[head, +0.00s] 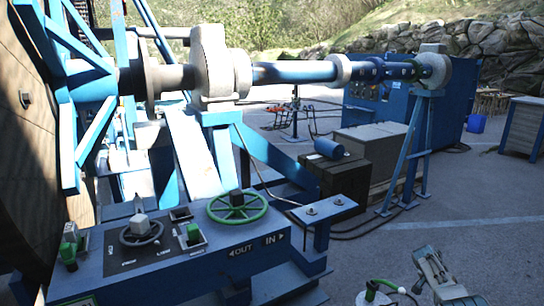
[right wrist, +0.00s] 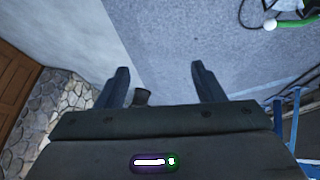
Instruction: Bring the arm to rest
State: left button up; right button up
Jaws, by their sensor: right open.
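My right gripper (right wrist: 161,78) shows in the right wrist view with its two dark fingers spread wide apart. Nothing is held between the fingers; grey paving lies beyond them. A small dark cylinder (right wrist: 142,97) shows beside the left finger, partly hidden by the gripper body; I cannot tell what it is. The blue reel machine fills the left of the head view, with a control panel (head: 150,262), a green handwheel (head: 237,207) and a long horizontal shaft (head: 293,72).
A blue stand (head: 410,150) holds the shaft's far end. Dark crates (head: 335,178) stand below the shaft. Open paving (head: 470,190) lies to the right.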

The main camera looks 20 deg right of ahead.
jog(key=s+f+n+t, duration=0.2)
jog(key=s+f+n, duration=0.8)
jog(key=s+f, duration=1.3)
jog(key=s+a+f+n+t, duration=0.15)
jog(key=s+f+n, duration=0.25)
jog(key=s, duration=0.8)
jog(key=s+a+f+n, duration=0.2)
jog(key=s+f+n, duration=0.1)
jog(key=s, duration=0.9)
jog(key=s+a+f+y+b, duration=0.1)
jog(key=a+f, duration=0.5)
jog(key=a, duration=0.8)
jog(key=s+a+f+m+y+b, duration=0.1)
jog(key=a+f+y, duration=0.2)
jog(key=a, duration=1.1)
jog(key=s+a+f+y+b, duration=0.1)
jog(key=a+f+y, duration=0.1)
jog(key=a+f, duration=0.6)
jog(key=a, duration=0.7)
jog(key=shift+s+f+m+g, duration=0.35)
jog(key=shift+f+m, duration=0.05)
